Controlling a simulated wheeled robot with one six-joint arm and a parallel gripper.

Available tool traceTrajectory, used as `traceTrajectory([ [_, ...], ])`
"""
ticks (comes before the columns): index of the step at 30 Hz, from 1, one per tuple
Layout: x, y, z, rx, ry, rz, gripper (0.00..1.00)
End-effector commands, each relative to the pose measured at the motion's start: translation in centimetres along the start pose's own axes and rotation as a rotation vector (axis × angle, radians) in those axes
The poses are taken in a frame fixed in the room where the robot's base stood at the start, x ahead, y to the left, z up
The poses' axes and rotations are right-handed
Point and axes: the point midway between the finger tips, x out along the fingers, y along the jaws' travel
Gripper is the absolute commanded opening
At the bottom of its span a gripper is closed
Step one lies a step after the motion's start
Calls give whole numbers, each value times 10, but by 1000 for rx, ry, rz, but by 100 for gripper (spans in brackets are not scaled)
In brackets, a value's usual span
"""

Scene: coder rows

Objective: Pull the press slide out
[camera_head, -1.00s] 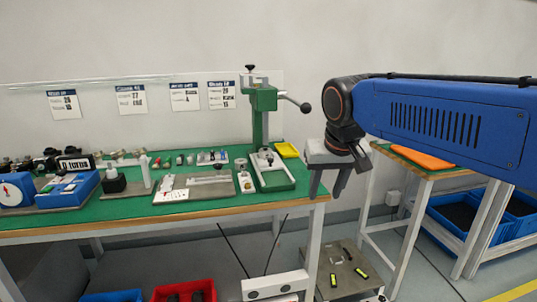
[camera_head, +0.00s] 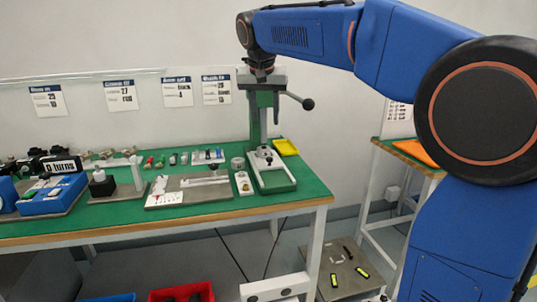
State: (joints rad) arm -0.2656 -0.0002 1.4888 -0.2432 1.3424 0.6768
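The green press (camera_head: 257,125) stands at the right end of the green-topped bench, with a lever ending in a dark ball knob (camera_head: 308,104) to its right. At its foot is a light-rimmed base (camera_head: 276,186) with a grey fixture part (camera_head: 265,158) on it. Which part of this is the slide is hard to tell. My gripper (camera_head: 262,92) points down in front of the press head and hides most of it, well above the base. Its fingers blend with the press behind, so their opening and any contact with the press are unclear.
A yellow tray (camera_head: 286,147) sits right of the press, and a small white block (camera_head: 243,183) with parts sits left of it. A grey plate (camera_head: 195,190) lies further left. A second bench with an orange item (camera_head: 416,152) stands at right. A red bin (camera_head: 181,294) is below.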

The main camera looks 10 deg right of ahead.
Motion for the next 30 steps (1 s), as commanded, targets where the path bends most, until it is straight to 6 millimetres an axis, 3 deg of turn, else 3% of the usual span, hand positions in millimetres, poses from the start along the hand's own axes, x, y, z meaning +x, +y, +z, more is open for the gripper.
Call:
traceTrajectory([
  [24,135,1,1,0,-2,2,38],
  [30,159,1,1,-1,-1,1,38],
])
